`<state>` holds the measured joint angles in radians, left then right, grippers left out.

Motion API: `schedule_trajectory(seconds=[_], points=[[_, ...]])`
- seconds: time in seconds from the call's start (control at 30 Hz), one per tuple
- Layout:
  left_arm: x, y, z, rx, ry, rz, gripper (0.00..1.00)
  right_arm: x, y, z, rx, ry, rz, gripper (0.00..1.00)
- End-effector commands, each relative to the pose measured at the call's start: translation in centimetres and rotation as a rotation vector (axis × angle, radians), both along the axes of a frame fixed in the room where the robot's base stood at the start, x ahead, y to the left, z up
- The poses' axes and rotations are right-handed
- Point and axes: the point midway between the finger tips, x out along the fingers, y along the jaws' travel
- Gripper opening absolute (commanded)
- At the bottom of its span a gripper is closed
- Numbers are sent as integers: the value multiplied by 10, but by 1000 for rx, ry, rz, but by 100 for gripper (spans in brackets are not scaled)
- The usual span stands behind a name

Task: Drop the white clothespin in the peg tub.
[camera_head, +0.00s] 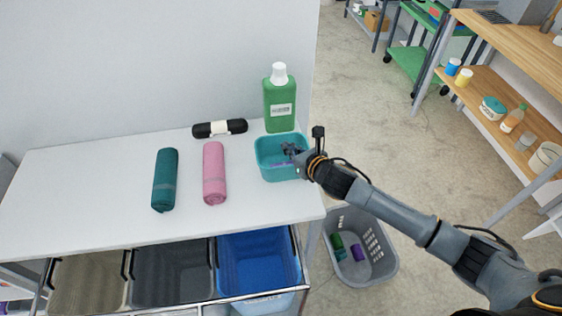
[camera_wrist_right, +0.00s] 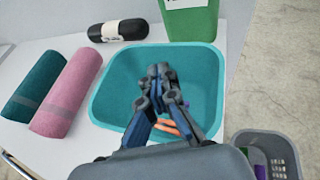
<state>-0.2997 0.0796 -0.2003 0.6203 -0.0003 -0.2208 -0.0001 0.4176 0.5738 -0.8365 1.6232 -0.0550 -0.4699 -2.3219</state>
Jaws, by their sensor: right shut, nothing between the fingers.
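The peg tub (camera_head: 268,172) is a teal open tub at the right end of the white table; it also shows in the right wrist view (camera_wrist_right: 112,88). My right gripper (camera_head: 288,149) reaches into the tub's opening from the right. In the right wrist view the gripper (camera_wrist_right: 158,72) is shut and empty, with its fingers over the tub's inside. Something orange (camera_wrist_right: 167,127) shows inside the tub below the fingers, with a bit of purple beside it. I cannot make out a white clothespin in either view; the fingers hide part of the tub floor. My left gripper is out of view.
A green bottle (camera_head: 280,104) with a white cap stands just behind the tub. Teal (camera_head: 165,180) and pink (camera_head: 214,174) rolls and a black roll (camera_head: 220,128) lie to its left. A grey basket (camera_head: 378,262) stands on the floor. The table's left part is clear.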

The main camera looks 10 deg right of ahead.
Motion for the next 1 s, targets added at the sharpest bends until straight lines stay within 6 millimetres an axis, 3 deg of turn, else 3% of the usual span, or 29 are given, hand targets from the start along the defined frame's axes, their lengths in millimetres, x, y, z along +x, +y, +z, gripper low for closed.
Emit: schedule_trajectory(seconds=[0.03,0.1,0.13,0.53,1.0], points=[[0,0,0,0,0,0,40,0,0,0,0,0,0,8],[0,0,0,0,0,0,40,0,0,0,0,0,0,23],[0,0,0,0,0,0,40,0,0,0,0,0,0,25],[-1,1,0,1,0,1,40,-5,-3,2,-2,0,-1,25],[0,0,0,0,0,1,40,-79,-31,34,-2,1,1,25]])
